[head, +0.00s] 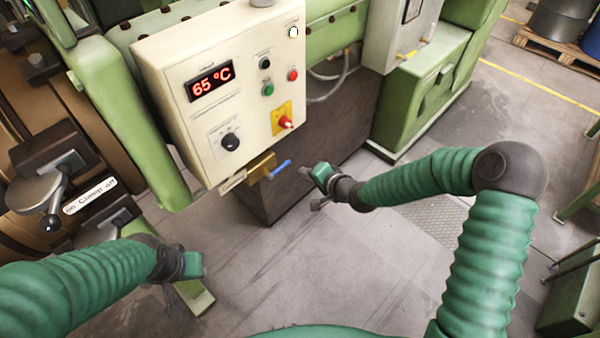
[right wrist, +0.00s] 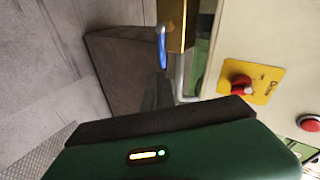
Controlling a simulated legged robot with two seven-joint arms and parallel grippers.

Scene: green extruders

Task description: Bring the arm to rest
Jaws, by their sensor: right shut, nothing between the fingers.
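My right gripper (head: 314,186) is in the middle of the head view, shut and empty. It hangs in the air just right of a blue-handled valve (head: 281,169) under the control box, with a visible gap between them. My right arm (head: 420,180) bends at the elbow on the right.
A cream control box (head: 225,90) reads 65 °C and carries buttons and a red rotary switch (head: 286,123), also in the right wrist view (right wrist: 241,83). Green machine frames stand at left and back right. The grey floor (head: 300,270) between my arms is clear.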

